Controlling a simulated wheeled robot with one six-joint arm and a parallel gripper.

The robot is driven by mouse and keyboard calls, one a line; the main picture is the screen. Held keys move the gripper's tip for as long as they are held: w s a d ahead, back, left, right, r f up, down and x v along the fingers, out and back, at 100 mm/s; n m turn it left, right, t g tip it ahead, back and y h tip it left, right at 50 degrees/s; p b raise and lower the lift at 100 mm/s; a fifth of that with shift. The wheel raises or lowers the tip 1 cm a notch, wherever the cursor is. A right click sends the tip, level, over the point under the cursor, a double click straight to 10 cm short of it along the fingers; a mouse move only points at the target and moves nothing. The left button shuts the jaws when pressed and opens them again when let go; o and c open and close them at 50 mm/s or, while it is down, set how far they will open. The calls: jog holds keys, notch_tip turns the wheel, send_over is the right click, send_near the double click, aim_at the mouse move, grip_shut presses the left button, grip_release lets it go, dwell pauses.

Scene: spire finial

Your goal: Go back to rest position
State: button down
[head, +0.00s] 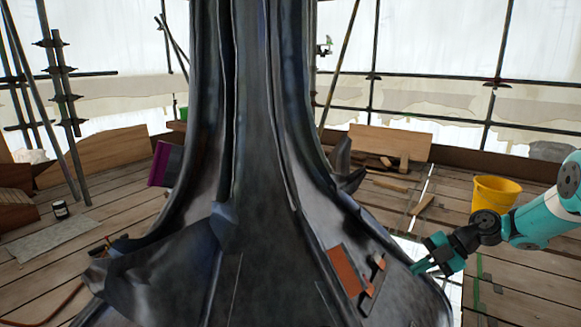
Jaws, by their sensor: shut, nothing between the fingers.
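My gripper (424,263) is at the lower right, at the end of my teal and black arm. Its teal fingers are shut and empty. They point left towards the lower right flank of the dark metal spire base (265,170); whether they touch it cannot be told. The spire rises through the middle of the view and flares out at the bottom. An orange-brown rectangular patch (345,269) lies on its sloping flank, left of my gripper. A small dark tool-like piece with orange parts (374,283) is beside the patch.
A yellow bucket (494,193) stands on the plank floor behind my arm. Scaffold poles (498,80) and white sheeting ring the platform. Boards and timber pieces (390,145) lie at the back right. A small dark jar (60,210) stands at the left. Planks at the far right are mostly clear.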

jog(key=s+a+r+m+g+h, duration=0.1)
jog(key=s+a+r+m+h, duration=0.3)
jog(key=s+a+r+m, duration=0.9)
jog(key=s+a+r+m+h+p, duration=0.1)
jog(key=s+r+m, duration=0.25)
jog(key=s, duration=0.65)
jog(key=s+a+r+m+h, duration=0.1)
jog(key=s+r+m, duration=0.25)
jog(key=s, duration=0.75)
notch_tip(320, 180, up, 35)
jog(key=p, duration=3.4)
jog(key=shift+w+a+n, duration=0.25)
jog(key=shift+w+n, duration=0.05)
jog(key=shift+w, duration=0.15)
jog(key=shift+f, duration=0.15)
